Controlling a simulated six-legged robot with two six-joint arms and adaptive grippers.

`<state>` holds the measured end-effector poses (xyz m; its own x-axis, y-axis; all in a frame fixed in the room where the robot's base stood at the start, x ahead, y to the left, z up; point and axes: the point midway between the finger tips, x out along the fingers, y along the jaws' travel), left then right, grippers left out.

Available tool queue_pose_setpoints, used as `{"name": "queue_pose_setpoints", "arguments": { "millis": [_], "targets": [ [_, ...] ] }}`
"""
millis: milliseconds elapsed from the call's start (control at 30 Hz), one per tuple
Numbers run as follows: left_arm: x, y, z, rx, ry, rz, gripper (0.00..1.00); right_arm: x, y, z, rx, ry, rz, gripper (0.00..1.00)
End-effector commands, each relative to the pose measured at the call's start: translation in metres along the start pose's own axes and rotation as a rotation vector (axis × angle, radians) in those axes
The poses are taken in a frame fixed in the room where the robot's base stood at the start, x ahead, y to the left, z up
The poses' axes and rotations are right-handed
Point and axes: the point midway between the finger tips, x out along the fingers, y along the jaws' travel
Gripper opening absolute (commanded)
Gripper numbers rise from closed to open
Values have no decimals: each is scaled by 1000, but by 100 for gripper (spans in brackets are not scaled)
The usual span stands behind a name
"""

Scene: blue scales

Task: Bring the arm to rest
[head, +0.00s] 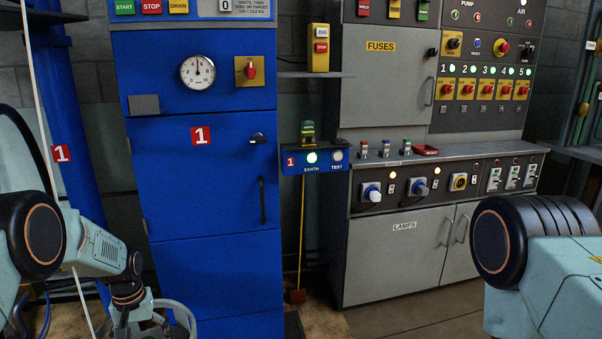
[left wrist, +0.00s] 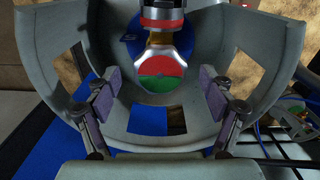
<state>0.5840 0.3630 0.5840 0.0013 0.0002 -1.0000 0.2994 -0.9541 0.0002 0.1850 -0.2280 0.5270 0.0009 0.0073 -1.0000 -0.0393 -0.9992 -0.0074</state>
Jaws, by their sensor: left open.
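My left arm (head: 100,252) comes in from the left in the head view and hangs down in front of the blue cabinet. Its lower end meets the bottom edge, so the gripper is mostly cut off there. In the left wrist view my left gripper (left wrist: 160,97) is open, with its two purple-padded fingers spread wide. A round red-and-green disc (left wrist: 158,76) on a metal fitting with a red band shows beyond the fingers, and neither pad touches it. A grey curved shell with cut-out windows (left wrist: 67,70) surrounds it. My right gripper is out of view; only the right arm's upper part shows.
A blue cabinet (head: 205,200) with a dial gauge (head: 198,73) stands ahead. A grey control bench (head: 400,245) with knobs and switches is to its right. A yellow-handled pole (head: 300,230) stands between them. Floor (head: 420,325) shows in front of the bench.

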Motion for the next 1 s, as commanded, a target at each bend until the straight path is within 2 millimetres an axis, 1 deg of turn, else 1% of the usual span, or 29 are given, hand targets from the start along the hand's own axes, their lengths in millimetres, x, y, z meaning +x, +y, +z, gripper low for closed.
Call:
{"name": "queue_pose_setpoints", "arguments": {
  "millis": [1000],
  "targets": [
    [0,1,0,-818,0,0,82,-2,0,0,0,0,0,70]
  ]
}}
